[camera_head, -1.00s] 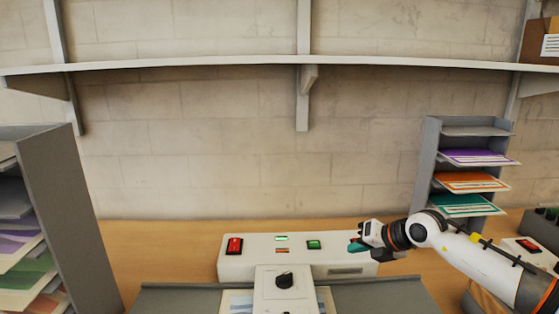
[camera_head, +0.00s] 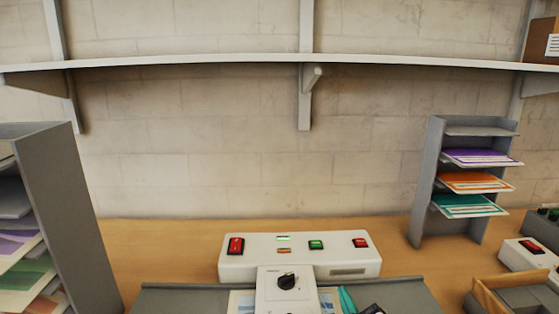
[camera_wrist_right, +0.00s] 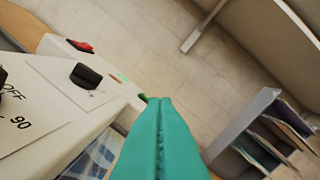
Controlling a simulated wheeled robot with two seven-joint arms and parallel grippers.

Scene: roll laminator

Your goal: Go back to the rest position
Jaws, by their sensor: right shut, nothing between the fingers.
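The laminator (camera_head: 240,265) stands on the wooden bench at the bottom middle of the head view. It has a red switch (camera_head: 236,246) at the left, a green button (camera_head: 316,245), a second red switch (camera_head: 360,243) at the right and a dark knob (camera_head: 287,281) in front. My right gripper (camera_head: 346,299) is at the bottom edge of the head view, just right of the knob housing. Its teal fingers (camera_wrist_right: 158,110) are shut together and empty in the right wrist view, near the laminator's white body (camera_wrist_right: 60,110). My left gripper is not in view.
A grey rack (camera_head: 63,200) with papers stands at the left. Another grey rack (camera_head: 430,180) with purple, orange and teal sheets stands at the right. A brown tray (camera_head: 489,300) and a white box with a red switch (camera_head: 525,256) lie at the lower right. A shelf (camera_head: 220,64) spans the wall.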

